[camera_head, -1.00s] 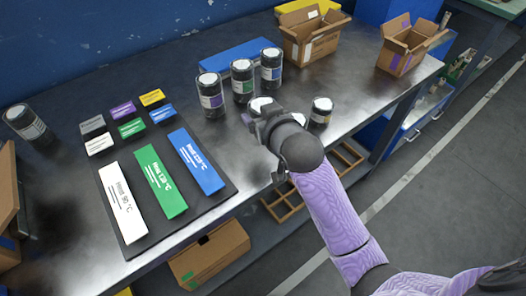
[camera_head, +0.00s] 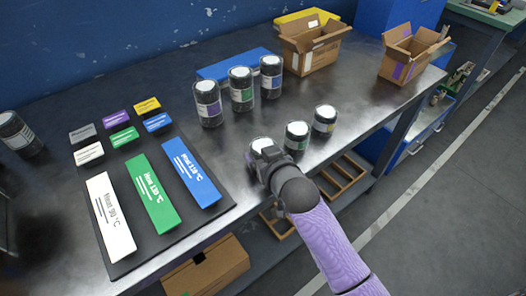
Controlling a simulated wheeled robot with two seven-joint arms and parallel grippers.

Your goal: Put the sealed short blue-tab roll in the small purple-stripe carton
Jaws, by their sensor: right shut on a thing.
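My right gripper (camera_head: 262,157) is shut on a short dark roll with a white top (camera_head: 262,144), near the table's front edge. The gripper covers most of this roll, so its tab colour and whether it is sealed cannot be told. A short green-label roll (camera_head: 297,136) and a short yellow-label roll (camera_head: 325,120) stand upright to its right. The small purple-stripe carton (camera_head: 394,69) stands with open flaps at the table's far right end. My left gripper is not in view.
Taller rolls with purple (camera_head: 208,108), green (camera_head: 241,91) and blue (camera_head: 271,79) labels stand behind. A larger open carton (camera_head: 313,53) stands at the back. A dark mat (camera_head: 122,268) with coloured strips lies left. Bare table lies between the short rolls and small carton.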

